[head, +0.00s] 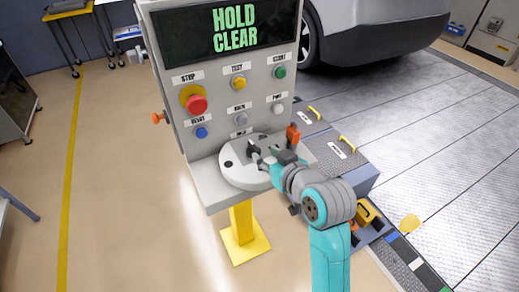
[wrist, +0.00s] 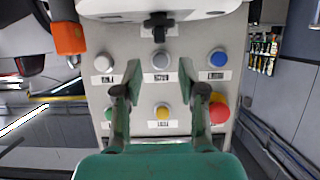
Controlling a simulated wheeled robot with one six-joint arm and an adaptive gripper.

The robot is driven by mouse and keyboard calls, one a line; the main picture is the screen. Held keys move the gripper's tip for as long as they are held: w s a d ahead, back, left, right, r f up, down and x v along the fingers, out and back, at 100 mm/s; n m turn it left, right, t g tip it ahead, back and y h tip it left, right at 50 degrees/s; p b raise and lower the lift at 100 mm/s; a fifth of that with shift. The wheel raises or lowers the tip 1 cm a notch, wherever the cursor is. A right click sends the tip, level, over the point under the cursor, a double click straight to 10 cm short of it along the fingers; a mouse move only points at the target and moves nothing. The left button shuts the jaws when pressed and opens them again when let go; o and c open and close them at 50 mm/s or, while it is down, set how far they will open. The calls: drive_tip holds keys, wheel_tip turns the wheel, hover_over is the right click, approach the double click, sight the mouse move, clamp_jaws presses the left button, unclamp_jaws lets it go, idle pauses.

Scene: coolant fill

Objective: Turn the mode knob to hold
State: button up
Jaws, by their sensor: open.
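The control panel (head: 185,60) stands upright on a yellow post, and its display (head: 235,30) reads "HOLD CLEAR" in green. A white round dial plate (head: 236,178) sits on the panel's lower ledge. In the wrist view the black knob (wrist: 158,22) shows at the top, beyond my fingertips. My gripper (head: 266,160) is over the right side of the plate, close to the knob. In the wrist view my gripper (wrist: 159,75) is open and empty.
A red stop button (head: 196,104), a blue button (head: 201,132), a yellow button (head: 239,83) and several others are on the panel face. An orange part (head: 293,133) stands just right of the dial plate. A car (head: 375,25) is behind.

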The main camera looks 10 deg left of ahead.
drive_tip(key=shift+v, duration=1.55)
drive_tip(key=s+d+f+m+t+h, duration=0.2)
drive_tip(key=s+d+f+m+h, duration=0.3)
drive_tip(key=s+d+f, duration=1.1)
drive_tip(key=s+d+m+h, duration=0.1)
drive_tip(key=s+d, duration=0.1)
drive_tip(key=s, duration=1)
drive_tip(key=s+d+m+t+h, duration=0.1)
drive_tip(key=s+d, duration=0.1)
drive_tip(key=s, duration=1.1)
drive_tip(key=shift+s+d+r+t+h, duration=0.15)
drive_tip(key=shift+d+r+t+h, duration=0.15)
drive_tip(key=shift+d+h, duration=0.1)
